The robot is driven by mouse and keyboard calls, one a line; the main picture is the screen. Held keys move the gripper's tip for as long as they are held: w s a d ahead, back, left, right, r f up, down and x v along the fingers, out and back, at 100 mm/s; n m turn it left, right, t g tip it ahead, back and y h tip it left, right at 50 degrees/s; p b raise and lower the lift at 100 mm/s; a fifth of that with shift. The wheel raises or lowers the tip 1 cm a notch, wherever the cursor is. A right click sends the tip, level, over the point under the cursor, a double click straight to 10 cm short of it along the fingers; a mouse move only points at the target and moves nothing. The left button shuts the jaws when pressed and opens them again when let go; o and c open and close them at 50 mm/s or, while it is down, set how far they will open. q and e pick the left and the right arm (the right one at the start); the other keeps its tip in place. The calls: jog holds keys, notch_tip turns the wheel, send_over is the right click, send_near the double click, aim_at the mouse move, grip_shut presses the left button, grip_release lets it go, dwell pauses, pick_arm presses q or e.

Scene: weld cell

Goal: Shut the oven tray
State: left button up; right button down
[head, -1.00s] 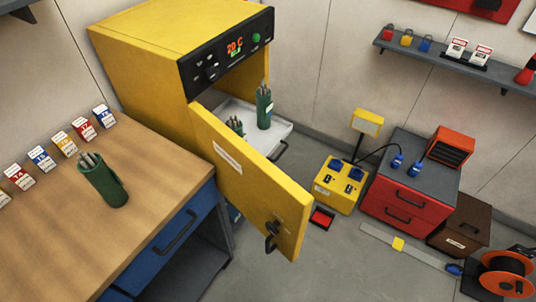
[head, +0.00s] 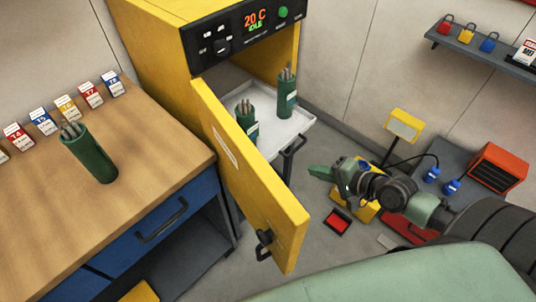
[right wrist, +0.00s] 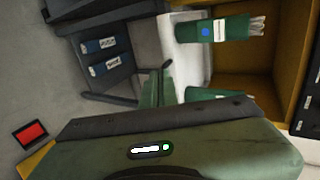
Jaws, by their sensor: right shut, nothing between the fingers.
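The yellow oven (head: 150,45) has its door (head: 250,180) swung open. The pale oven tray (head: 296,126) sticks out of the opening, with a dark handle (head: 292,152) on its front. Two green rod canisters stand on it, one at the back (head: 287,95) and one partly behind the door (head: 247,122). My right gripper (head: 318,173) is shut and empty, to the right of the tray handle, with a visible gap. The right wrist view shows its green finger (right wrist: 153,90) near the tray (right wrist: 188,60). My left gripper is out of view.
A workbench (head: 150,130) with a green canister (head: 88,155) and label cards stands at left. The open door's edge and handle (head: 264,243) jut into the floor area. A yellow socket box (head: 358,208) and red cabinet lie behind my right arm.

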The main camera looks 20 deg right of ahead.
jog(key=w, duration=0.1)
send_near(275, 154)
notch_tip(275, 154, down, 3)
jog(key=w, duration=0.1)
jog(key=w+a, duration=0.1)
jog(key=w+p, duration=0.1)
jog(key=w, duration=0.1)
jog(key=shift+a+f, duration=0.3)
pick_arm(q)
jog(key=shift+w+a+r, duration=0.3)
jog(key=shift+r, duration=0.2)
pick_arm(e)
jog(key=shift+w+a+f, duration=0.1)
jog(key=shift+w+a, duration=0.1)
jog(key=shift+w, duration=0.35)
jog(key=shift+w, duration=0.1)
